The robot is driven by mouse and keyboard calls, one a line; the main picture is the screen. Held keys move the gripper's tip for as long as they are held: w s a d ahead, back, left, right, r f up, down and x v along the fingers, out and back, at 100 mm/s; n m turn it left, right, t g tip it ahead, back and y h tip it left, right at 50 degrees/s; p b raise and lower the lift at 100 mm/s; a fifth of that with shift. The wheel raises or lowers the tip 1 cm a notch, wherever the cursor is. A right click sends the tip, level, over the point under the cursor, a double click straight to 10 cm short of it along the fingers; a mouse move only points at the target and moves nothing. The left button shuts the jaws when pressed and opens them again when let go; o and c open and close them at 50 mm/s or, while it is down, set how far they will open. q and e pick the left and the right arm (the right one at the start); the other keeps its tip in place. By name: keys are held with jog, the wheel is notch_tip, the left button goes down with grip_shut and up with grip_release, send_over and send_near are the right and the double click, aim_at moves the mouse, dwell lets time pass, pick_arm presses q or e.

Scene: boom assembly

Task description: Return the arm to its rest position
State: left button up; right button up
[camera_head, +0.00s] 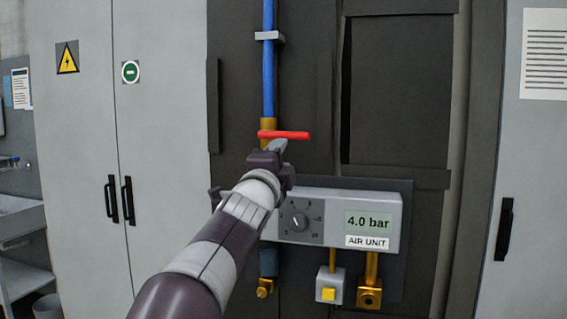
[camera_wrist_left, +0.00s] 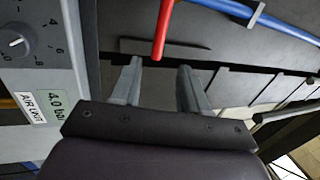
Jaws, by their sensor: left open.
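My left arm reaches up from the bottom of the head view, and its gripper (camera_head: 280,146) is just below a red valve handle (camera_head: 290,135). The handle lies level across a brass valve on a blue pipe (camera_head: 268,70). In the left wrist view my left gripper (camera_wrist_left: 160,75) has its two fingers spread with nothing between them. The red handle (camera_wrist_left: 163,30) shows just beyond the fingertips there; I cannot tell whether they touch. My right gripper is not in view.
The air unit (camera_head: 345,220) with a dial and a 4.0 bar display is right of my arm. Grey cabinets (camera_head: 80,130) with black handles stand left. A sink shelf (camera_head: 20,220) is far left.

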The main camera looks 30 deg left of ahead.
pick_arm(q)
notch_tip(320, 180, down, 17)
jog(key=a+n+g, duration=0.2)
jog(key=n+g, duration=0.4)
jog(key=n, duration=0.3)
jog(key=s+d+f+n+g+h+p, duration=0.1)
jog(key=s+d+f+n+g, duration=0.15)
jog(key=f, duration=0.55)
jog(key=s+d+f+n+g+h+p, duration=0.1)
jog(key=s+d+f+n+g+p, duration=0.15)
jog(key=f, duration=0.45)
jog(key=s+d+f+g+h+p, duration=0.1)
jog(key=s+d+f+g, duration=0.3)
jog(key=s, duration=0.6)
jog(key=s+d+f+g+h+p, duration=0.2)
jog(key=s+d+f+g+p, duration=0.1)
jog(key=s+d+f, duration=0.5)
jog(key=shift+s+d+f+n+g, duration=0.35)
jog(key=shift+s+d+g, duration=0.25)
jog(key=shift+s+d, duration=0.3)
jog(key=shift+a, duration=0.1)
jog(key=shift+c, duration=0.2)
